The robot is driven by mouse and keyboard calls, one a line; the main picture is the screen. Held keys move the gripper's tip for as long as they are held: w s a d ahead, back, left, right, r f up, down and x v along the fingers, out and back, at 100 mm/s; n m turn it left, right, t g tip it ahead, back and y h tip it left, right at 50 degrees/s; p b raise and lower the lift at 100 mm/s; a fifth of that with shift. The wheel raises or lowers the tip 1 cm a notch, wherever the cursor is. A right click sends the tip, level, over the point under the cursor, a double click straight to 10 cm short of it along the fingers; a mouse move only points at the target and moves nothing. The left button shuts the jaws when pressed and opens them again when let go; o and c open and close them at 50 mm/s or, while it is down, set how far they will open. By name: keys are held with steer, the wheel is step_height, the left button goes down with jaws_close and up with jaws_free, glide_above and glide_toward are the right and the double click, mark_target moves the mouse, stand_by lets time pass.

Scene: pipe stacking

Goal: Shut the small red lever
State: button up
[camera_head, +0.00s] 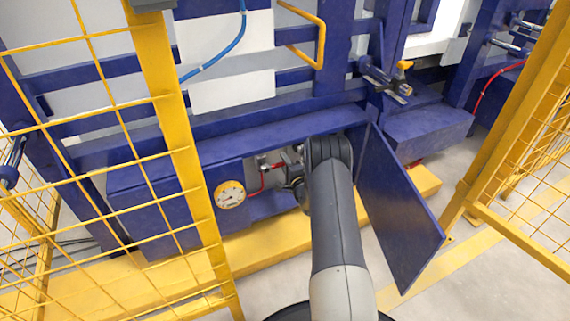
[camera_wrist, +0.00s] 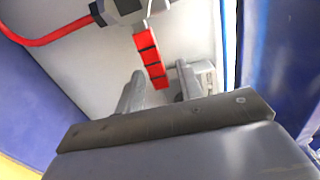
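The small red lever (camera_wrist: 150,58) shows in the wrist view as a red bar with dark bands. It hangs down from a grey valve body (camera_wrist: 128,8). My gripper (camera_wrist: 160,84) is open, with one finger on each side of the lever's lower end. I see gaps between the lever and both fingers; I cannot tell how deep the lever reaches between them.
A red hose (camera_wrist: 50,36) runs to the valve. A round gauge (camera_head: 230,194) sits on the cabinet front. The open blue door (camera_head: 395,215) stands right of my arm. A yellow mesh fence (camera_head: 185,165) is at left, with another at right.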

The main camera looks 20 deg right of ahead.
steer(key=shift+s, duration=0.1)
steer(key=s+p, duration=0.3)
steer(key=s, duration=0.7)
steer(key=shift+s+d+p, duration=0.2)
steer(key=shift+s+p, duration=0.1)
steer(key=shift+p, duration=0.05)
steer(key=w+b, duration=0.1)
steer(key=w, duration=0.2)
steer(key=w+b, duration=0.1)
steer(key=w, duration=0.3)
steer(key=w+b, duration=0.2)
steer(key=w, duration=0.2)
steer(key=shift+a, duration=0.25)
steer(key=shift+s+r, duration=0.1)
steer(key=shift+r, duration=0.1)
steer(key=shift+n, duration=0.3)
steer(key=shift+a+f, duration=0.1)
steer(key=shift+f, duration=0.05)
